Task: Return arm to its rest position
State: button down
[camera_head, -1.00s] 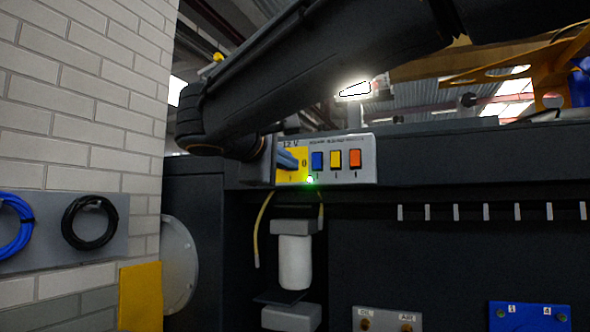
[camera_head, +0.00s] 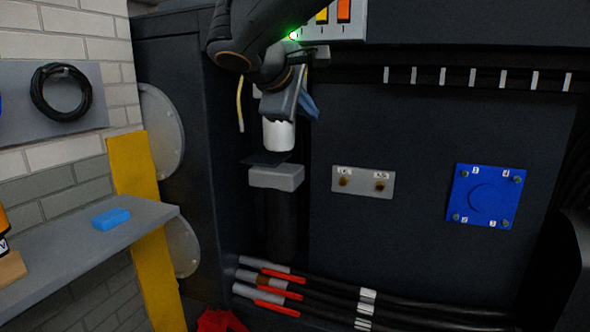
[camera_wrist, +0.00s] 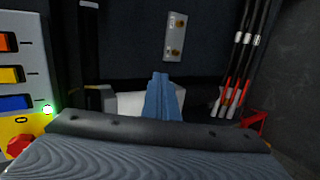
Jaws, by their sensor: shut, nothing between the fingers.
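My gripper (camera_head: 307,106) hangs from my dark arm in the upper middle of the head view, in front of the white cylinder (camera_head: 279,137). Its blue fingers are together and hold nothing. In the wrist view the shut fingers (camera_wrist: 161,98) stand in the middle, with the white cylinder partly hidden behind them. I cannot tell whether the gripper touches the cylinder. The switch panel (camera_head: 335,22) with its lit green lamp is partly cut off at the top of the head view; it also shows at the left of the wrist view (camera_wrist: 12,107).
A grey shelf (camera_head: 150,222) with a blue block (camera_head: 111,219) juts in at lower left. A blue plate (camera_head: 484,196) and a small fitting plate (camera_head: 363,181) sit on the dark chassis. Black hoses with red sleeves (camera_head: 277,308) run low. Space before the chassis face looks clear.

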jog(key=s+d+f+m+g, duration=0.25)
jog(key=d+f, duration=0.35)
jog(key=f, duration=0.5)
jog(key=s+d+f+m+g+y, duration=0.2)
jog(key=s+f, duration=0.4)
jog(key=f, duration=0.3)
jog(key=s+d+f+m+g+y, duration=0.1)
jog(key=s+d+f+m+g, duration=0.2)
jog(key=s+d+f+m, duration=0.2)
jog(key=s+d+f+m+g+y, duration=0.2)
jog(key=s+d+f+m, duration=0.1)
jog(key=s+f, duration=0.6)
notch_tip(320, 180, down, 4)
jog(key=shift+s+d+f+g+y, duration=0.1)
jog(key=shift+s+d+g+y, duration=0.1)
jog(key=shift+d+g+y, duration=0.15)
jog(key=shift+m, duration=0.25)
